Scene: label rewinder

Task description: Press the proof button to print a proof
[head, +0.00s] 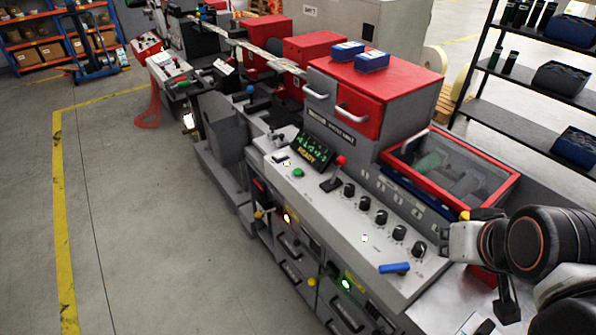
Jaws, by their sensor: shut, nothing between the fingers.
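The rewinder's sloped grey control panel (345,215) runs through the middle of the head view. It carries a green button (298,173), a small white button (287,162) near the display, another pale button (364,238) below the knobs, and a red mushroom knob (341,160). The labels are too small to read, so I cannot tell which is the proof button. The display (313,149) shows green symbols and READY in yellow. My gripper (507,312) hangs dark and narrow at the lower right, shut and empty, beyond the panel's right end and apart from these buttons.
Several black knobs (381,217) line the panel, and a blue-handled item (394,268) lies near its lower right. A red-framed clear cover (455,165) stands behind. Red drawers (372,92) carry two blue boxes. Open floor (170,220) lies left of the machine.

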